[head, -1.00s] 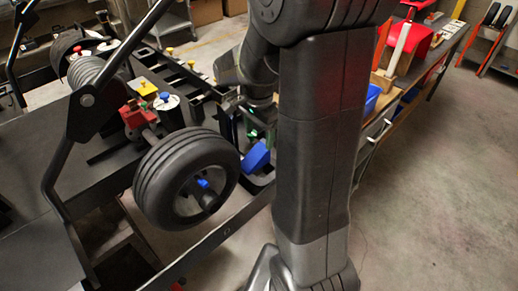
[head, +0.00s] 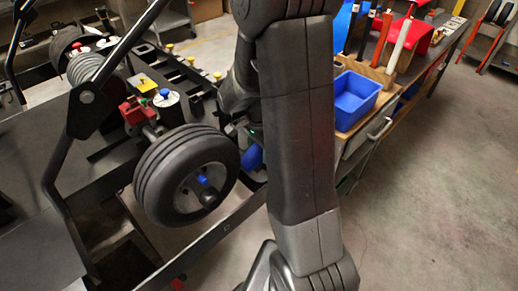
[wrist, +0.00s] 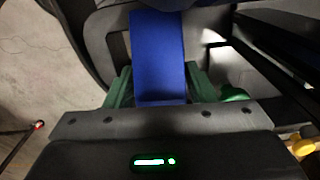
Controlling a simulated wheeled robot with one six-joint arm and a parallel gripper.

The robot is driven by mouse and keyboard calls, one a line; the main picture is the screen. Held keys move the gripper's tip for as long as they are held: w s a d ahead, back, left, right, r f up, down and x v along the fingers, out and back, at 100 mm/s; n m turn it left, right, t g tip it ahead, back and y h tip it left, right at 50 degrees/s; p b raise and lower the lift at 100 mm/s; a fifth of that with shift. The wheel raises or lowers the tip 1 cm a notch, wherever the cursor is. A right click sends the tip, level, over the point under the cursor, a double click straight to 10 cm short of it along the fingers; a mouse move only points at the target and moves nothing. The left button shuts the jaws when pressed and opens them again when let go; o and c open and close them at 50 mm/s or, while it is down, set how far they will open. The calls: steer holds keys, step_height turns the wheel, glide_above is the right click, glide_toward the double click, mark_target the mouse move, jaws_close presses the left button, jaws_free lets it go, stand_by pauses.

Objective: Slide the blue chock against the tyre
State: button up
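The blue chock (head: 253,157) is just right of the tyre, partly hidden by my arm. Any gap between chock and tyre is hard to judge. In the wrist view the blue chock (wrist: 158,55) sits between the green fingers of my gripper (wrist: 159,75), which press on both its sides. In the head view my gripper is mostly hidden behind my arm.
A black stand rail (head: 215,232) runs below the tyre. Kart parts, a red block (head: 137,112) and a blue-capped canister (head: 165,101), sit behind it. A blue bin (head: 355,98) stands on the bench at right. The floor at right is clear.

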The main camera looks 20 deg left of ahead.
mark_target(259, 147)
steer(key=c, duration=0.6)
steer(key=o, duration=1.1)
step_height(259, 147, up, 14)
steer(key=shift+f, duration=0.1)
